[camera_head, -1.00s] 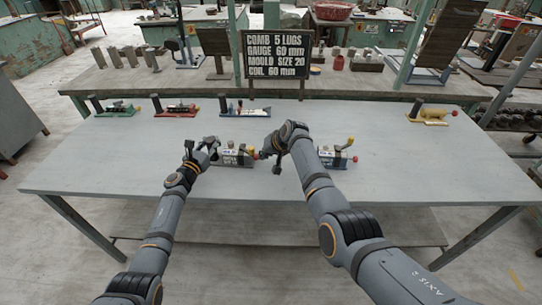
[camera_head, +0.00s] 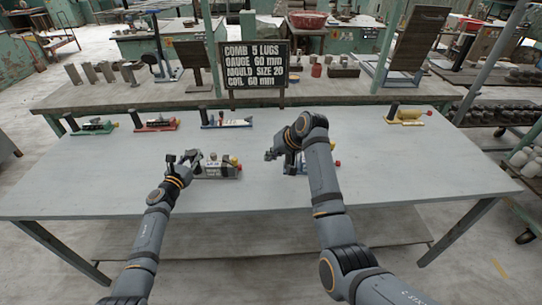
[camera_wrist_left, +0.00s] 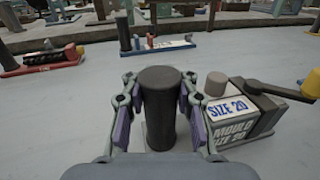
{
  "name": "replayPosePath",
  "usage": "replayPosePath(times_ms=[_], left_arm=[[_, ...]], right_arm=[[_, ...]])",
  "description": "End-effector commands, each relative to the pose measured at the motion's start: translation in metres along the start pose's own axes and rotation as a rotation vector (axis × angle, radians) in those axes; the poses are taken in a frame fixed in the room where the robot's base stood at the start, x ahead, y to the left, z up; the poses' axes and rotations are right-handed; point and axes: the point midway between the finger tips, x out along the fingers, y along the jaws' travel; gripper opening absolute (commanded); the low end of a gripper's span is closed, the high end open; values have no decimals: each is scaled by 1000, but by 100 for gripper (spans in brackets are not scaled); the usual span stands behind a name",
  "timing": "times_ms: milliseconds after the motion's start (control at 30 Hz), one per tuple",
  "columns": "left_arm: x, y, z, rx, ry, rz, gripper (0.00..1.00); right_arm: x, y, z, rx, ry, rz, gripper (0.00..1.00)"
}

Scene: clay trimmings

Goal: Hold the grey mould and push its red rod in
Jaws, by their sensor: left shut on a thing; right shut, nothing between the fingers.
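The grey mould (camera_head: 218,168), with a white label, stands on the table at the centre left. A yellow knob (camera_head: 234,160) and the red rod's end (camera_head: 239,168) show at its right end. My left gripper (camera_head: 183,160) is shut on the mould's dark post. In the left wrist view the post (camera_wrist_left: 158,112) stands upright between the fingers, beside the block marked "SIZE 20" (camera_wrist_left: 235,112). My right gripper (camera_head: 271,156) is shut and empty, to the right of the red rod's end and apart from it.
A second device (camera_head: 301,168) stands partly hidden behind my right arm. Green (camera_head: 95,127), red (camera_head: 157,125), blue (camera_head: 228,122) and yellow (camera_head: 406,118) devices line the table's back. A sign (camera_head: 256,67) gives "MOULD SIZE 20". The table front is clear.

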Motion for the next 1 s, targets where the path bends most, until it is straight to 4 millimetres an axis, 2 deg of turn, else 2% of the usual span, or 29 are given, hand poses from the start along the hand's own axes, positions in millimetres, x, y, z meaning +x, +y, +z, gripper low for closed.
replayPosePath(times_ms=[400, 433, 667, 1000], left_arm=[[-1, 0, -4, 0, 6, 1, 0], [-1, 0, -4, 0, 6, 1, 25], [0, 0, -2, 0, 3, 0, 56], [-3, 0, -1, 1, 1, 0, 56]], right_arm=[[-2, 0, 0, 0, 0, 1, 0], [-2, 0, 0, 0, 0, 1, 0], [-2, 0, 0, 0, 0, 1, 0], [-2, 0, 0, 0, 0, 1, 0]])
